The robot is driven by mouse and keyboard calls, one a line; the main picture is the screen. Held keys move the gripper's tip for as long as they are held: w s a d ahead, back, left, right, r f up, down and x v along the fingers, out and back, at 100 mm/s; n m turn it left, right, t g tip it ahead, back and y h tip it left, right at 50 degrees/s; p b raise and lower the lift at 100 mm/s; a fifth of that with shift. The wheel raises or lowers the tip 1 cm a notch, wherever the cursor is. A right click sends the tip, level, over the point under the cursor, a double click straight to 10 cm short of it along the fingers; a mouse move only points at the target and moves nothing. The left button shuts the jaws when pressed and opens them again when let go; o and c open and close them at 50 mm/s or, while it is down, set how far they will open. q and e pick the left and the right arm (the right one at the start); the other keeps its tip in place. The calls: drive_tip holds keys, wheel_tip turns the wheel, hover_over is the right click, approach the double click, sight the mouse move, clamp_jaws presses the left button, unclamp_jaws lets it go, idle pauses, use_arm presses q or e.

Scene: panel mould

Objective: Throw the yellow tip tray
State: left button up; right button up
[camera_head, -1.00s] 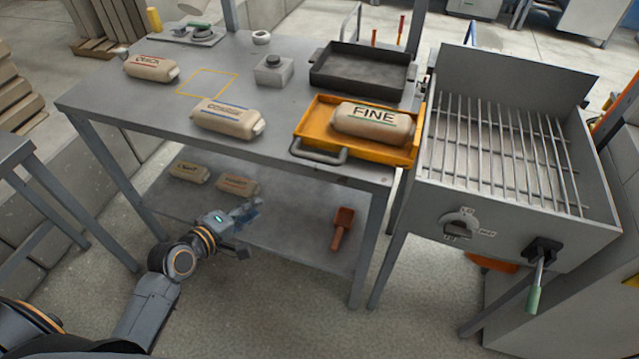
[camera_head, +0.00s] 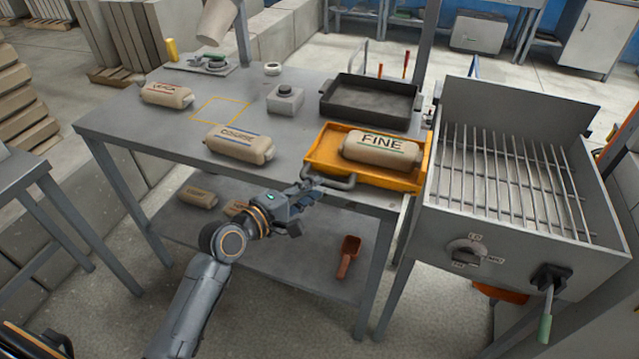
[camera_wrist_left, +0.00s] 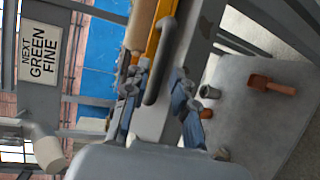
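The yellow tip tray (camera_head: 325,153) lies on the table's front right part, with a bag marked FINE (camera_head: 382,149) in it. Its dark grey handle (camera_head: 335,181) sticks out at the front edge. My left gripper (camera_head: 314,187) is just left of the handle in the head view. In the left wrist view my left gripper (camera_wrist_left: 158,84) has its blue-grey fingers apart, and the handle (camera_wrist_left: 160,62) shows ahead, between the fingertips' lines. I cannot tell if they touch it. The tray's yellow edge (camera_wrist_left: 154,40) shows beyond. My right gripper is not in view.
A grated box (camera_head: 510,190) with a dial and a green-handled lever stands right of the table. A black pan (camera_head: 370,100), a COARSE bag (camera_head: 239,144) and another bag (camera_head: 167,95) are on the table. A sign (camera_wrist_left: 39,54) reads NEXT GREEN FINE. A red scoop (camera_head: 348,257) lies below.

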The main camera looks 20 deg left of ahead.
use_arm(q)
drive_tip(key=shift+x, duration=1.4)
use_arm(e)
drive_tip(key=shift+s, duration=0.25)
use_arm(q)
drive_tip(key=shift+c, duration=0.5)
clamp_jaws()
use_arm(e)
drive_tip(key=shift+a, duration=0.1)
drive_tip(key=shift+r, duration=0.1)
